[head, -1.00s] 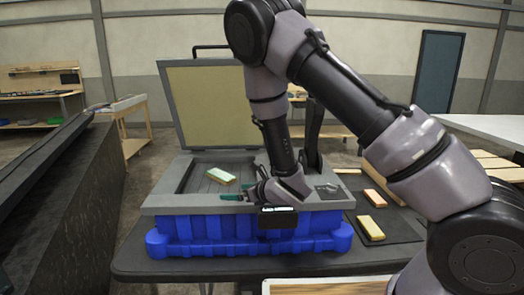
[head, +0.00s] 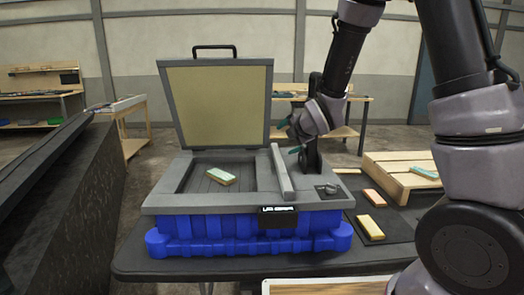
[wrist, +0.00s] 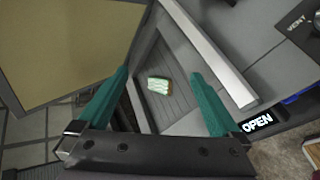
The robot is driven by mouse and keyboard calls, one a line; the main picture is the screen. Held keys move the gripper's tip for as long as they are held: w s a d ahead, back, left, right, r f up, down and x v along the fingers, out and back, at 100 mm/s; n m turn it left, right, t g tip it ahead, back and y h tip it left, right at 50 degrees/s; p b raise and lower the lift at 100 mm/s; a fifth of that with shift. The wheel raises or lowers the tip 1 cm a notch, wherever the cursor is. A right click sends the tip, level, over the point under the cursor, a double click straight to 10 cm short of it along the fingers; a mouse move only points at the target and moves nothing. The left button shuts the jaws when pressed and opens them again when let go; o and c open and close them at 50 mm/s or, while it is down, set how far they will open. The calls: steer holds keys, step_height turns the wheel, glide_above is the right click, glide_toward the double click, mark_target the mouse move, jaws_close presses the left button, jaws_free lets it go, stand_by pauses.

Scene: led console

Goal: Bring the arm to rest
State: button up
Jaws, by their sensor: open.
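My gripper (head: 289,136) is raised above the right side of the grey console (head: 210,208), with its teal fingers apart and nothing between them. In the wrist view the open fingers (wrist: 160,100) frame the console's recess from above. A pale green and tan block (head: 220,176) lies in the recess, and it also shows in the wrist view (wrist: 158,86). The console's lid (head: 220,100) stands open at the back. A grey bar (head: 282,172) stands along the recess's right edge.
The console sits on a blue base (head: 240,240) on a dark table. To the right, a yellow block (head: 371,228) and an orange block (head: 374,198) lie on a dark mat, beside a wooden rack (head: 385,170) with a pale green block (head: 424,172).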

steer(key=s+d+r+m+g+h, duration=0.2)
steer(key=s+d+r+m, duration=0.8)
steer(key=d+r+m, duration=0.45)
steer(key=s+d+r+m+g, duration=0.2)
steer(key=s+r+m, duration=0.1)
steer(key=s+m, duration=1.1)
steer(key=s, duration=0.3)
steer(key=shift+m, duration=0.35)
